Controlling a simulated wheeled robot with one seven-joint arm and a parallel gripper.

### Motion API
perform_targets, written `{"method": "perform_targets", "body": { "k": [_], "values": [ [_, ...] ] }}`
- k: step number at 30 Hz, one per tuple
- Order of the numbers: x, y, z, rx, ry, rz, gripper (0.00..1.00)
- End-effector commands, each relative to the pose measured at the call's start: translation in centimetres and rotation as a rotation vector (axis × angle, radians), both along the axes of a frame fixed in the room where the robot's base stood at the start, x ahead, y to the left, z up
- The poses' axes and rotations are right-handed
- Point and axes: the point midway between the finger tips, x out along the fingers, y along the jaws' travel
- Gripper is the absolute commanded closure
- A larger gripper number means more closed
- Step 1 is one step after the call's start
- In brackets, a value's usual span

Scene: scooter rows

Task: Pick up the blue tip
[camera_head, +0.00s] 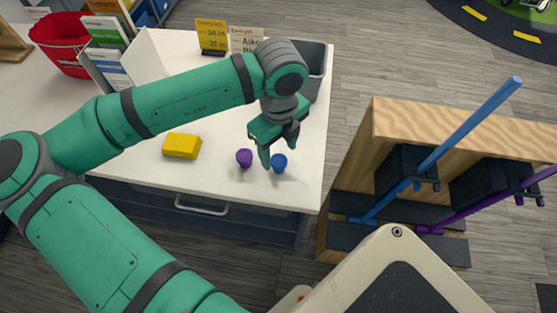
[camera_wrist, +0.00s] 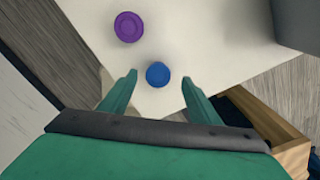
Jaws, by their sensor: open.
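The blue tip (camera_head: 279,162) is a small round cap on the white counter, near its front right. In the wrist view the blue tip (camera_wrist: 158,74) lies just beyond the gap between my fingertips, roughly centred. My gripper (camera_head: 278,148) is open and empty, pointing down close to the blue tip. Its two green fingers also show in the wrist view (camera_wrist: 158,82), one on each side of the gap. A purple tip (camera_head: 244,157) sits just left of the blue one; in the wrist view the purple tip (camera_wrist: 129,27) is above and left of it.
A yellow block (camera_head: 182,146) lies left of the tips on the white counter (camera_head: 225,175). A grey bin (camera_head: 314,75) and sign cards (camera_head: 211,35) stand at the back. A wooden rack (camera_head: 440,128) with a blue pole (camera_head: 468,125) and a purple pole is at the right.

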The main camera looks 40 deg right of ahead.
Motion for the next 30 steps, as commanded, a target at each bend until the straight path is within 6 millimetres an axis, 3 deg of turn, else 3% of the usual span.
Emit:
{"method": "perform_targets", "body": {
  "k": [5, 15, 23, 29, 30],
  "values": [
    [-0.1, 0.1, -1.1, 0.001, 0.001, 0.0, 0.43],
    [-0.3, 0.3, -5.2, 0.0, 0.0, 0.0, 0.43],
    [-0.4, 0.3, -5.5, -0.001, 0.0, 0.0, 0.43],
    [-0.4, 0.3, -5.5, -0.001, 0.0, 0.0, 0.86],
    [-0.3, 0.3, -5.5, -0.001, 0.0, 0.0, 0.87]
  ]
}}
